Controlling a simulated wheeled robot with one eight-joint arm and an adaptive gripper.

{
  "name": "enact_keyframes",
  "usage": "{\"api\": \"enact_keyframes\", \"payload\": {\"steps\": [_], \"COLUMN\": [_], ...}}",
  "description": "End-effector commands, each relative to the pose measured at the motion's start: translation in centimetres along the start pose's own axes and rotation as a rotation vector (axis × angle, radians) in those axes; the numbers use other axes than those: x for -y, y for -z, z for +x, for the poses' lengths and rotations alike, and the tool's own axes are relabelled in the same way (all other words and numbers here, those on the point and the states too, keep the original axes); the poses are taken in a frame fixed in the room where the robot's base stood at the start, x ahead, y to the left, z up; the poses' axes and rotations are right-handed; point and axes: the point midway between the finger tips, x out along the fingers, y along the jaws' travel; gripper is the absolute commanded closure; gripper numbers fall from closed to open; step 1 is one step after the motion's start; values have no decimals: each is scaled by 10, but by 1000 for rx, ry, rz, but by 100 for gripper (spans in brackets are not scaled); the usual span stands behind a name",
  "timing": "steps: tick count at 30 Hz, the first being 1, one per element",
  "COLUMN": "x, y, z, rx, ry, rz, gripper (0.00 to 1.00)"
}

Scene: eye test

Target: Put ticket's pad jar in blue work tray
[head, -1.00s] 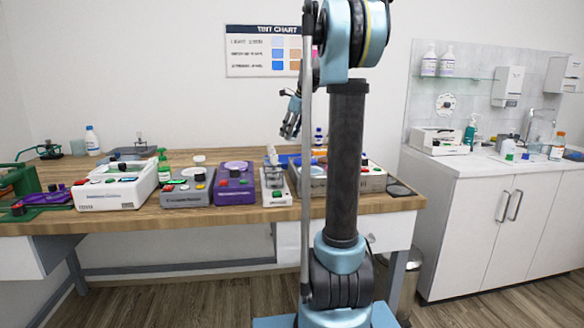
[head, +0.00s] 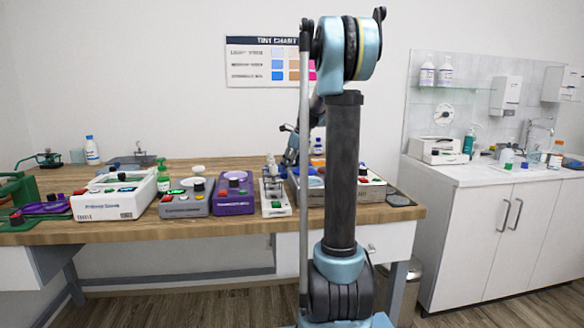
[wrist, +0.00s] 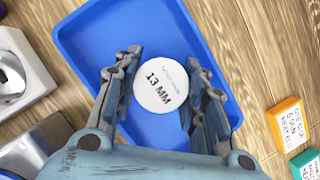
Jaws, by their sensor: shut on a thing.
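My gripper (wrist: 164,66) is shut on a round jar (wrist: 161,85) with a white lid that reads "13 MM"; a smaller line of print on the lid is too faint to read. In the wrist view the jar is over the blue work tray (wrist: 78,38). The bare blue floor shows around it, and no other thing shows in the tray. I cannot tell whether the jar touches the tray floor. In the head view my gripper (head: 287,150) is low over the back of the bench, partly behind my arm, and the jar cannot be made out there. No ticket can be read.
Orange (wrist: 288,122) and teal (wrist: 306,165) labelled blocks lie right of the tray. Grey equipment (wrist: 20,85) stands to its left. Along the bench front stand a white device (head: 115,195), a grey one (head: 183,205) and a purple one (head: 233,197).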

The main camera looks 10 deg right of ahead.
Motion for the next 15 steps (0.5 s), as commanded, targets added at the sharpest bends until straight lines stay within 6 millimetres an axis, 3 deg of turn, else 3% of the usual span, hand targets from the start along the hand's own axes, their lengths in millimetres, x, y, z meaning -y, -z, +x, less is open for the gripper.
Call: {"api": "enact_keyframes", "payload": {"steps": [9,10,12,15], "x": [0,0,0,0], "y": [1,1,1,0], "z": [2,2,2,2], "rx": [0,0,0,0], "ry": [0,0,0,0], "rz": [0,0,0,0], "gripper": [85,55,41,41]}}
